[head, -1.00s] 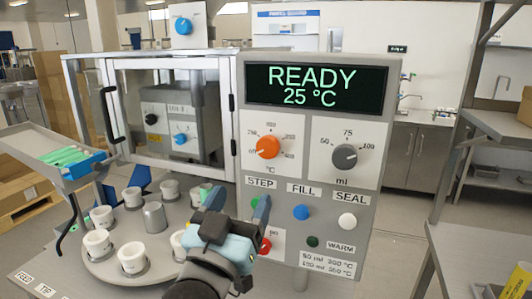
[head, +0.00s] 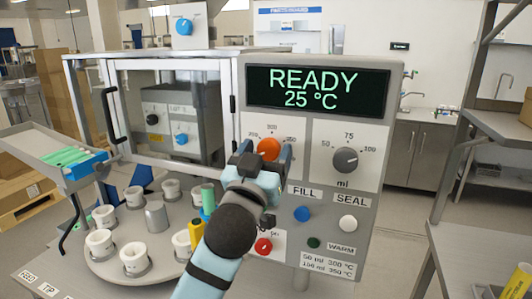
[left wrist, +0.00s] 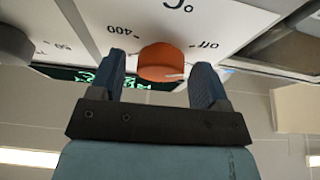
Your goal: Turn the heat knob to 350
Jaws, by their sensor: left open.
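The orange heat knob (head: 268,149) is on the upper left dial of the machine's front panel, below the screen (head: 317,90) that reads READY 25 °C. My left gripper (head: 262,160) is in front of this dial and hides its lower part. In the left wrist view the orange knob (left wrist: 165,62) lies between the two blue fingers of my open gripper (left wrist: 157,82), with a gap on each side. A white pointer mark shows on the knob, towards the "off" label. My right gripper is not in view.
The grey ml knob (head: 345,160) is right of the heat dial. A turntable (head: 110,268) with white cups is at left.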

